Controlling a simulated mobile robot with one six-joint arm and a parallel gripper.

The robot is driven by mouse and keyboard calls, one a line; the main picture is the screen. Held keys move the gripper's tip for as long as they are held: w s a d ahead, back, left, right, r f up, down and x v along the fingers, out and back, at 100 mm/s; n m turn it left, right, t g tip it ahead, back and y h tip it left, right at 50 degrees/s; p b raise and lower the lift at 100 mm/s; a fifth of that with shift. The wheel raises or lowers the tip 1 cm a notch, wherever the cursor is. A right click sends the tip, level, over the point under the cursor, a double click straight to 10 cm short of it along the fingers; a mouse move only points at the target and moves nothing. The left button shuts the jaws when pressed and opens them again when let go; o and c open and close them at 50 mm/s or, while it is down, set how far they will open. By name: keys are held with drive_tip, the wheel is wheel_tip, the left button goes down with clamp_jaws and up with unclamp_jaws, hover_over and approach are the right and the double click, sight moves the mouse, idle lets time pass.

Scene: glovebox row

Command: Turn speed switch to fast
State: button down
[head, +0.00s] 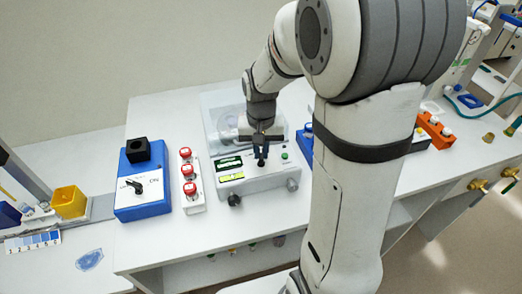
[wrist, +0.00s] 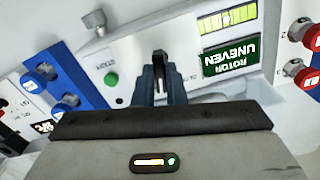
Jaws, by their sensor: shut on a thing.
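A white centrifuge-like machine (head: 260,183) stands in the middle of the bench. Its front panel has a green display (wrist: 230,57) reading "ROTOR UNEVEN", a yellow-green bar display (wrist: 228,20) and a green start button (wrist: 111,79). My gripper (head: 262,149) is over this panel, between the displays and the green button. Its dark fingers are shut on a small black switch lever (wrist: 159,62), whose tip (head: 261,162) also shows in the head view. The fingers hide much of the lever, and I cannot read any speed marks or its setting.
A blue box (head: 143,185) with a rotary switch and a white block with several red-capped knobs (head: 189,173) stand left of the machine. Another blue unit (wrist: 58,85) is close on the other side. My arm covers the right of the bench.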

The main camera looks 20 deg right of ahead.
sight(261, 153)
drive_tip(key=shift+m+b, duration=0.3)
drive_tip(key=shift+m, duration=1.2)
drive_tip(key=c, duration=1.5)
unclamp_jaws()
wheel_tip(261, 153, up, 8)
drive_tip(key=shift+f, duration=0.1)
